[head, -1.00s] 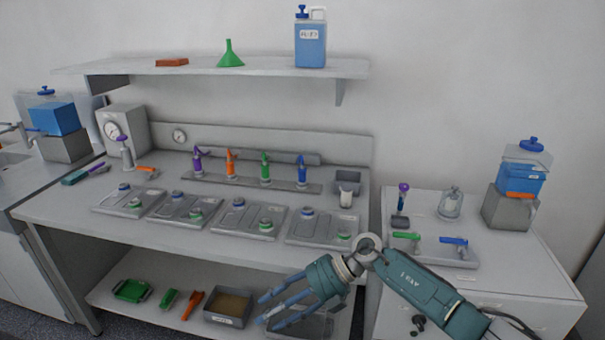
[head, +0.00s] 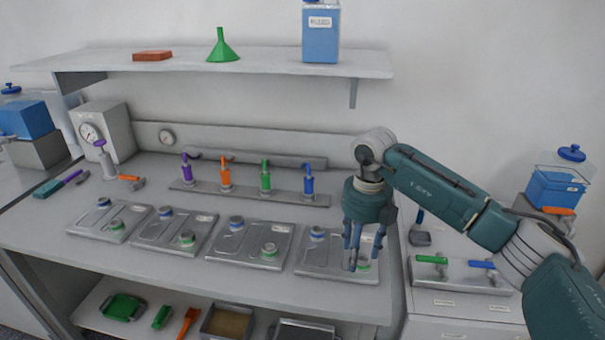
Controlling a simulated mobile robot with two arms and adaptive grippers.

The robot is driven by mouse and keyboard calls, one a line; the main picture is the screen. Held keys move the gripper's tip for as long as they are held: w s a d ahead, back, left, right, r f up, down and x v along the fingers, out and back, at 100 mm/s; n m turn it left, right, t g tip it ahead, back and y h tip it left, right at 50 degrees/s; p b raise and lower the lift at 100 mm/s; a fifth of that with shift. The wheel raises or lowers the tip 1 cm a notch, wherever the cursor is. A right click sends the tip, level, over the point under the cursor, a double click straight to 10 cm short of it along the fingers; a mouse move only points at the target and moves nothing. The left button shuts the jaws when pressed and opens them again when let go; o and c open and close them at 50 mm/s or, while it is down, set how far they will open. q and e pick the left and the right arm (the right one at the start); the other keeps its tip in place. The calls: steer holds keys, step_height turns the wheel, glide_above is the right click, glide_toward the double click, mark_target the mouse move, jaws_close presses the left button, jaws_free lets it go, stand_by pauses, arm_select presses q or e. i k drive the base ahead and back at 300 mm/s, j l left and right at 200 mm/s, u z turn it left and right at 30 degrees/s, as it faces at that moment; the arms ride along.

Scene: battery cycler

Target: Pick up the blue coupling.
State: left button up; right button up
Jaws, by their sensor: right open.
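My right gripper (head: 364,258) is open and points straight down over the right end of the rightmost metal plate (head: 340,262). Its fingers are around or just in front of a green-ringed fitting (head: 361,266), which they partly hide; I cannot tell whether they touch it. A blue-ringed fitting (head: 317,233) stands on the same plate, left of the fingers. Blue-ringed fittings also stand on the other plates, such as this one (head: 236,222). I cannot tell which blue piece is the coupling. My left gripper is not in view.
Purple, orange, green and blue (head: 308,182) taps stand on a rail behind the plates. A tray (head: 462,276) with green-handled and blue-handled (head: 482,265) pieces lies on the right cabinet. A shelf (head: 230,64) overhangs the bench's back.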

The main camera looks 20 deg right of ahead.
mark_target(308, 180)
steer(key=i, duration=1.3)
